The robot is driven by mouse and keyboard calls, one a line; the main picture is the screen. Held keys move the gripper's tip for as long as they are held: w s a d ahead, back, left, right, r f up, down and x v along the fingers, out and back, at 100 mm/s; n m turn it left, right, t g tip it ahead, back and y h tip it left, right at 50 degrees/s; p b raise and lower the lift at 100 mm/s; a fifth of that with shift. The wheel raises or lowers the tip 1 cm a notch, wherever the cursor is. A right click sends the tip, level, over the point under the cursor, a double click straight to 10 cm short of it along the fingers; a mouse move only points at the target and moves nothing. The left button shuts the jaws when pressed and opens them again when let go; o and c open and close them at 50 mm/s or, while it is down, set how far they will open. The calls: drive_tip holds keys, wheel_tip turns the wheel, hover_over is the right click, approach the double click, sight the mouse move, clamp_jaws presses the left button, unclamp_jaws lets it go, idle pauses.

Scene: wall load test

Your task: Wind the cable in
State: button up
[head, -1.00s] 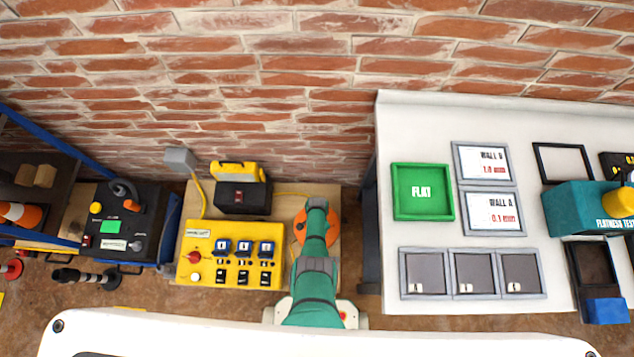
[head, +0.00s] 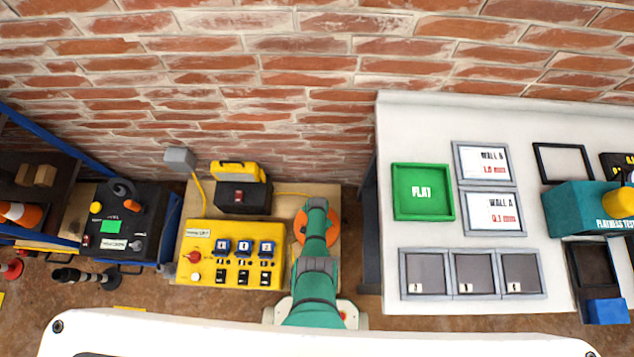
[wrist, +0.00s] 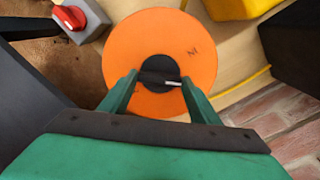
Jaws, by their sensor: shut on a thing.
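An orange cable reel (wrist: 195,45) with a black hub fills the middle of the wrist view, with a small dark mark on its face. In the head view the reel (head: 335,226) is partly hidden behind my green arm. My gripper (wrist: 159,79) is shut on a dark bar-shaped handle (wrist: 157,77) at the reel's hub. A yellow cable (wrist: 240,85) runs from beside the reel toward the dark box in the wrist view. The same cable (head: 290,194) shows as a thin line on the board in the head view.
A yellow control box (head: 230,255) with switches stands left of the reel. A black box with a yellow top (head: 240,190) is behind it. A red knob on a grey box (wrist: 70,18) is near the reel. A white panel (head: 420,130) stands to the right, brick wall behind.

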drive_tip(key=n, duration=0.4)
drive_tip(key=shift+n, duration=2.3)
drive_tip(key=o, duration=1)
drive_tip(key=shift+o, duration=0.2)
drive_tip(key=shift+r, duration=0.1)
wheel_tip(320, 180, up, 11)
drive_tip(key=shift+f, duration=0.2)
drive_tip(key=shift+s, duration=0.15)
